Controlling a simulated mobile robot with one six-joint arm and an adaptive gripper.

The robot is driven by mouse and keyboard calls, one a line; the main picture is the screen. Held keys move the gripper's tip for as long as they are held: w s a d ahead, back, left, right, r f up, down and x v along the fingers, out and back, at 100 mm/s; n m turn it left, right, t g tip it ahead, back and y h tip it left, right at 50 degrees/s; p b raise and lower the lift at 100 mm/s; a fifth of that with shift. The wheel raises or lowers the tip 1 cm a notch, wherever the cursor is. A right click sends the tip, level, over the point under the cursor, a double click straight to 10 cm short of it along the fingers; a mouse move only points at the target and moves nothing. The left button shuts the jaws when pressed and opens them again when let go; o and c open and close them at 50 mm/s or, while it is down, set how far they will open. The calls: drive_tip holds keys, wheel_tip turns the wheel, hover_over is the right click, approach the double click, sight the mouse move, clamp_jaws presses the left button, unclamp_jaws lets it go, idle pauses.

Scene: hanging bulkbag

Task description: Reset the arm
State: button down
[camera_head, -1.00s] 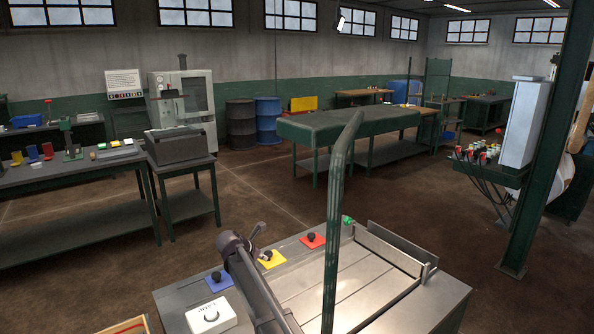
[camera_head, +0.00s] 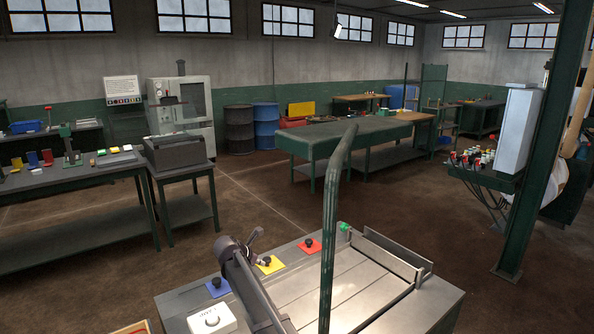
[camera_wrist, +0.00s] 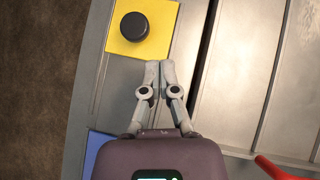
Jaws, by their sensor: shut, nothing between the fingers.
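My arm rises from the bottom of the head view over the left side of a grey machine table. Its gripper (camera_head: 258,234) is at the arm's upper end, near the yellow plate (camera_head: 274,267). In the wrist view my gripper (camera_wrist: 160,66) is shut, fingertips together and empty. Its tips lie in the picture just below the yellow plate (camera_wrist: 128,48) with its black knob (camera_wrist: 134,27). The height of the tips above the table is hard to tell.
The machine table (camera_head: 185,297) also bears a blue plate (camera_head: 217,290), a red plate (camera_head: 306,249) and a white box (camera_head: 212,320). A dark green bar (camera_head: 328,240) stands in front. A green post (camera_head: 535,180) is at right. Brown floor lies open behind.

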drive_tip(key=shift+r, duration=0.15)
wheel_tip(320, 180, up, 8)
drive_tip(key=p, duration=0.8)
